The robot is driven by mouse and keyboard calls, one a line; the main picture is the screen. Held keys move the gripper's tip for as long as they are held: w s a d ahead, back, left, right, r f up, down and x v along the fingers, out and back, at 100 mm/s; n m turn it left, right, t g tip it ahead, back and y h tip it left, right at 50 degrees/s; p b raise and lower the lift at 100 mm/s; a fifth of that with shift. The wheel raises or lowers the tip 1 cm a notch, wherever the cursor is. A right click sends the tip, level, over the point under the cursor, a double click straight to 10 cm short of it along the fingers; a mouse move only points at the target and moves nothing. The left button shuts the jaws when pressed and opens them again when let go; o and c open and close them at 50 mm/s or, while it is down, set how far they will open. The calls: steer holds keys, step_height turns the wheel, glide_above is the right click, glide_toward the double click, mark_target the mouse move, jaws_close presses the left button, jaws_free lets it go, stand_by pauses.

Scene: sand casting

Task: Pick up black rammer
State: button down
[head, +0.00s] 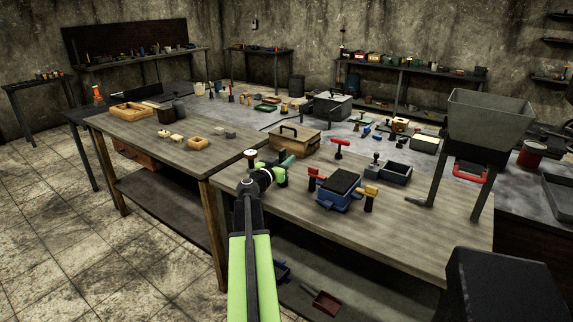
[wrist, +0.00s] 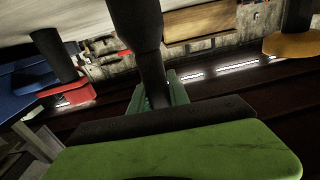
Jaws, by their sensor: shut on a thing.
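My gripper (head: 281,174) is over the left part of the near wooden table, left of the blue moulding box. In the wrist view its green fingers (wrist: 165,95) are shut around the narrow part of a black rammer (wrist: 137,30), whose thicker dark end points toward the top of the picture. In the head view the held rammer is mostly hidden by my arm and gripper. I cannot tell whether the rammer touches the table.
A wooden box (head: 296,139) is behind. A grey hopper (head: 490,115) stands at the right. The table's front strip is clear.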

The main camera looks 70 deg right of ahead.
mark_target(285, 149)
step_height(285, 149, up, 5)
steer(key=p, duration=0.4)
steer(key=s+a+r+p, duration=0.2)
steer(key=s+r+p, duration=0.1)
steer(key=s, duration=0.2)
steer(key=s+a+r+p, duration=0.2)
steer(key=s+r+p, duration=0.1)
steer(key=s, duration=0.2)
steer(key=shift+s+a+p, duration=0.25)
steer(key=shift+s+p, duration=0.05)
steer(key=shift+s, duration=0.1)
steer(key=c, duration=1.9)
jaws_free()
jaws_close()
